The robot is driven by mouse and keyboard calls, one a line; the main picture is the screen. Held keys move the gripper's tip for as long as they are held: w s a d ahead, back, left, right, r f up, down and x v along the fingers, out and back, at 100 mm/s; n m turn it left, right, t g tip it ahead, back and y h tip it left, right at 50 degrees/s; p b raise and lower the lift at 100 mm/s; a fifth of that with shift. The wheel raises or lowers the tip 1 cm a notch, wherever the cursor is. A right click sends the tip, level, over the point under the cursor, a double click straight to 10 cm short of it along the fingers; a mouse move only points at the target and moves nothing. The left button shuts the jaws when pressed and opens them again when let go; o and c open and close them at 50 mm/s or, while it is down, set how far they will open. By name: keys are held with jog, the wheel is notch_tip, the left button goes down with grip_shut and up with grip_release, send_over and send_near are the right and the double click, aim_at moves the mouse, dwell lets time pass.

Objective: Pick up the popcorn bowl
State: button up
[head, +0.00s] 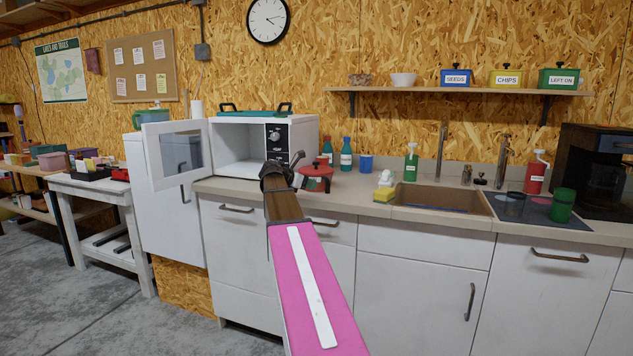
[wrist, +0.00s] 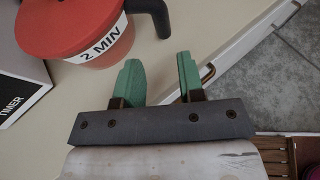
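A red lidded bowl (head: 319,178) with a black handle stands upright on the counter, just right of the microwave. It is likely the popcorn bowl. In the wrist view the red bowl (wrist: 75,25) is at the upper left, with a white "2 MIN" label and its black handle pointing right. My gripper (wrist: 159,78) is open, its two green fingers apart with nothing between them. In the head view my arm hides the fingertips and part of the bowl's left side.
The white microwave (head: 235,147) has its door (head: 172,160) swung open to the left and looks empty. Bottles (head: 346,155), a blue cup (head: 366,163) and a sink (head: 440,198) are to the right. A shelf (head: 425,91) above holds bowls and labelled boxes.

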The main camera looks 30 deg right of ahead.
aim_at(328, 188)
jog(key=x, duration=0.4)
jog(key=shift+d+f, duration=0.2)
jog(key=shift+d, duration=0.1)
jog(key=shift+x, duration=2.8)
jog(key=shift+s+r, duration=0.15)
jog(key=shift+r, duration=0.05)
grip_shut()
